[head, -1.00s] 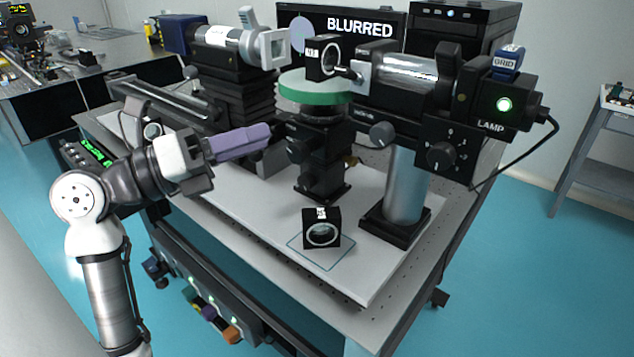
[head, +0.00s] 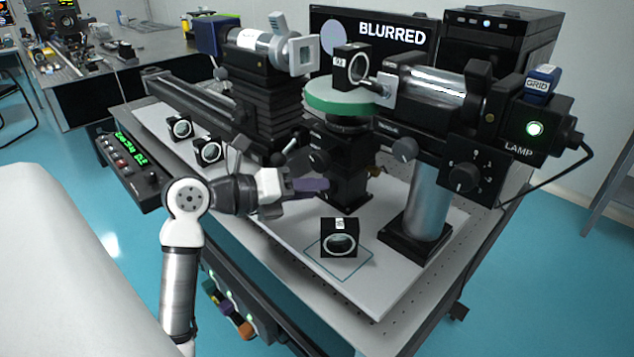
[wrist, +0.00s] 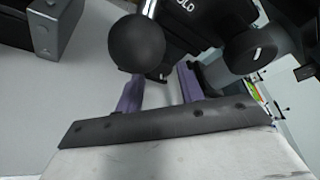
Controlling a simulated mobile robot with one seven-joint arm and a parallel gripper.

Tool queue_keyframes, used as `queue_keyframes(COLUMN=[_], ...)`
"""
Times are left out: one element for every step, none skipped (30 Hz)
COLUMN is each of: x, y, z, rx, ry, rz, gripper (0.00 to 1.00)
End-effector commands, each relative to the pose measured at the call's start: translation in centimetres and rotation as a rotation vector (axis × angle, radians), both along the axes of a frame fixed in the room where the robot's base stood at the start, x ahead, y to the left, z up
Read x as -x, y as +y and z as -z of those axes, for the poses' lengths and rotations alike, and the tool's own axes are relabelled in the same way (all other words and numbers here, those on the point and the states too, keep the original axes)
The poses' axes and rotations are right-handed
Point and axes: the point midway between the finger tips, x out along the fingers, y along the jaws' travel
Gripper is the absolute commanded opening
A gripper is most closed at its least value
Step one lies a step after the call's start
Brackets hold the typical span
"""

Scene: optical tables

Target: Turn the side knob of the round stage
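The round stage (head: 345,104) has a green rim and sits on a black post mount. A black knob (head: 319,159) sticks out from the mount's side, facing my arm. My gripper (head: 312,186) is at the mount, just below that knob in the head view; contact cannot be told. In the wrist view my gripper (wrist: 160,78) has two purple fingers apart with nothing between them. A round black knob (wrist: 137,43) is just beyond the left finger there, and another dark knob (wrist: 251,50) is to the right.
A lens cube (head: 339,239) stands on the outlined square in front. Two more cubes (head: 207,151) (head: 180,128) stand at the left. The lamp unit (head: 524,127) and its silver post (head: 427,203) are to the right. A screen (head: 386,36) reads BLURRED.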

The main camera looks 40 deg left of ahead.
Motion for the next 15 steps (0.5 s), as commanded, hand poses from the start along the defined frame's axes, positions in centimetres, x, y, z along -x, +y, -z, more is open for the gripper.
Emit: queue_keyframes(x=[-0.6,-0.9,-1.2,-1.4,-1.5,-1.7,-1.8,-1.9,-1.9,-1.9,-1.9,-1.9,-1.9,-1.9,-1.9], y=[-0.3,-0.4,-0.5,-0.6,-0.6,-0.7,-0.7,-0.8,-0.8,-0.8,-0.8,-0.8,-0.8,-0.8,-0.8], z=[0.0,0.1,0.2,0.3,0.4,0.4,0.5,0.5,0.5,0.6,0.6,0.6,0.6,0.6,0.6], rx=[0.001,0.001,0.0,0.0,0.0,0.0,0.0,0.0,0.0,0.0,0.0,0.0,0.0,0.0,0.0], ry=[0.0,-0.001,0.0,-0.001,-0.001,-0.001,-0.001,-0.001,-0.001,-0.001,-0.001,-0.001,-0.001,-0.001,-0.001], rz=[0.003,0.002,0.001,0.001,0.001,0.001,0.001,0.001,0.001,0.001,0.001,0.001,0.001,0.001,0.001], gripper=[0.38,0.38,0.38,0.38,0.38,0.38,0.38,0.38,0.38,0.38,0.38,0.38,0.38,0.38,0.38])
